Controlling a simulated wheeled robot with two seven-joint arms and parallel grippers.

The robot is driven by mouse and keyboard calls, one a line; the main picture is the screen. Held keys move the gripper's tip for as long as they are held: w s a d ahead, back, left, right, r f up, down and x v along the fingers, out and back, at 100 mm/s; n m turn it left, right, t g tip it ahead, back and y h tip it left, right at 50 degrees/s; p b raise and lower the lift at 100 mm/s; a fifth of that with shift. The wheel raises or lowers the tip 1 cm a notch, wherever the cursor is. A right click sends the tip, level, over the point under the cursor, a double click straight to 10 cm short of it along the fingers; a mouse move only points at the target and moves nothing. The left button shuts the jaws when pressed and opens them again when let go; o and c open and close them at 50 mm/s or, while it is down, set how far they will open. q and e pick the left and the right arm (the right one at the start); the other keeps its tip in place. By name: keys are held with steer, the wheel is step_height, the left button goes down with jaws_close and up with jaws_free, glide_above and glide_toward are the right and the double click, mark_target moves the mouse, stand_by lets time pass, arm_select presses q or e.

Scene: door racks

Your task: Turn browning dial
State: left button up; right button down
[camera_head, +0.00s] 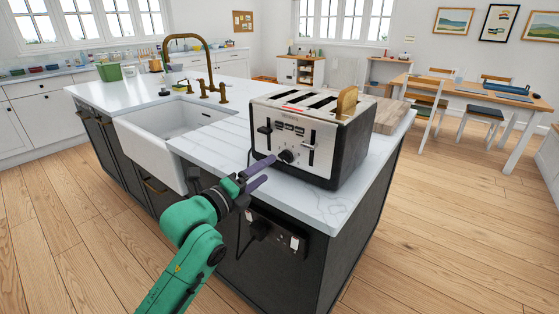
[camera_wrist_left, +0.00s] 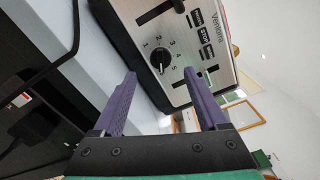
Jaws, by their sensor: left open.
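The toaster (camera_head: 310,132) stands on the island worktop, silver with dark sides, and a slice of bread (camera_head: 347,101) sticks out of one slot. Its black browning dial (camera_head: 286,156) is low on the front face. In the left wrist view the dial (camera_wrist_left: 160,61) shows with numbers around it, beside a row of buttons (camera_wrist_left: 204,34). My left gripper (camera_head: 270,168) is open, its purple fingers pointing at the toaster front. In the wrist view the dial appears between and beyond the fingertips (camera_wrist_left: 160,74); I see no finger closed on it. My right gripper is not in view.
The white marble worktop (camera_head: 335,205) has its edge just below the toaster. A socket with a plug and cord (camera_head: 270,232) sits on the island side under my gripper. A wooden board (camera_head: 390,116) lies behind the toaster, and a white sink (camera_head: 160,140) is to the left.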

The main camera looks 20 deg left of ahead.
mark_target(282, 159)
arm_select(q)
steer(key=x, duration=0.6)
steer(key=shift+w+d+p, duration=0.15)
steer(key=shift+w+p, duration=0.05)
steer(key=shift+p, duration=0.2)
jaws_close()
